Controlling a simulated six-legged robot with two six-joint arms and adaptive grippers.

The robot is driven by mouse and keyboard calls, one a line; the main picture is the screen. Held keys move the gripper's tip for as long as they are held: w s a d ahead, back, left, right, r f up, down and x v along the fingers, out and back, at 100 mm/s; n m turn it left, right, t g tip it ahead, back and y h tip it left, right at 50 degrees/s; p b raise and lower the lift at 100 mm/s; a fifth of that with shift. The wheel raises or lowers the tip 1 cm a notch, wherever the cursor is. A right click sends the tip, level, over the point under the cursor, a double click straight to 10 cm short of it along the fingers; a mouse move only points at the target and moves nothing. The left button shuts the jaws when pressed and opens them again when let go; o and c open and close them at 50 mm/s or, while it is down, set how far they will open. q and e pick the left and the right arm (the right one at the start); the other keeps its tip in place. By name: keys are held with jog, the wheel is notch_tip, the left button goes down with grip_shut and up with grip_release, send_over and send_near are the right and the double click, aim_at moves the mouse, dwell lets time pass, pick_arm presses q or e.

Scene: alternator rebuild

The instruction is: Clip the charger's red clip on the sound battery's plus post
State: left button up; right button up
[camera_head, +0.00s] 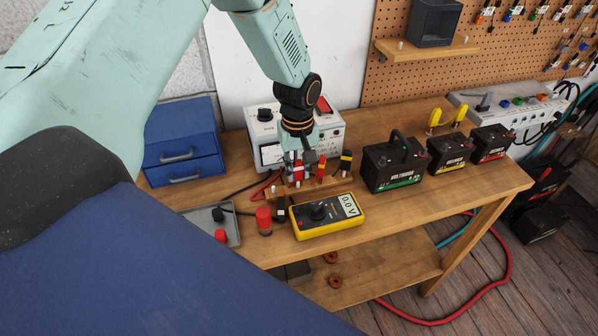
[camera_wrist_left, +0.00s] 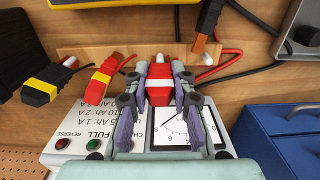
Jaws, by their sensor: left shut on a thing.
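My left gripper (camera_head: 298,178) is shut on a red clip with a white band (camera_wrist_left: 160,90), just in front of the charger (camera_head: 267,131). The clip's front end lies at the wooden strip (camera_wrist_left: 85,52); whether it is clear of it I cannot tell. A red cable runs beside it. Three black batteries stand at the right of the bench: one with a green stripe (camera_head: 391,171), one with a yellow stripe (camera_head: 448,156) and one with a red stripe (camera_head: 490,145). The pictures do not show which is sound. My right gripper is not in view.
A red-and-yellow clip (camera_wrist_left: 100,82) and a black-and-yellow clip (camera_wrist_left: 42,86) lie beside the held clip. A yellow multimeter (camera_head: 327,217) reading 0.0 V lies in front. A blue drawer box (camera_head: 182,137) and grey tray (camera_head: 232,236) are left. A power strip (camera_head: 512,112) is behind the batteries.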

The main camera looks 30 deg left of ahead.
aim_at(298, 162)
pick_arm(q)
jog(key=shift+a, duration=0.15)
jog(key=shift+s+r, duration=0.15)
jog(key=shift+r, duration=0.15)
jog(key=r+p, duration=0.3)
jog(key=p, duration=0.1)
jog(key=shift+w+d+r, duration=0.2)
jog(key=shift+d, duration=0.1)
jog(key=shift+r, duration=0.2)
jog(key=shift+s+a+f, duration=0.1)
jog(key=shift+s+a, duration=0.1)
jog(key=shift+a, duration=0.05)
jog(key=shift+d, duration=0.1)
jog(key=shift+w+d, duration=0.1)
jog(key=shift+w, duration=0.1)
jog(key=shift+s, duration=0.2)
jog(key=shift+w, duration=0.1)
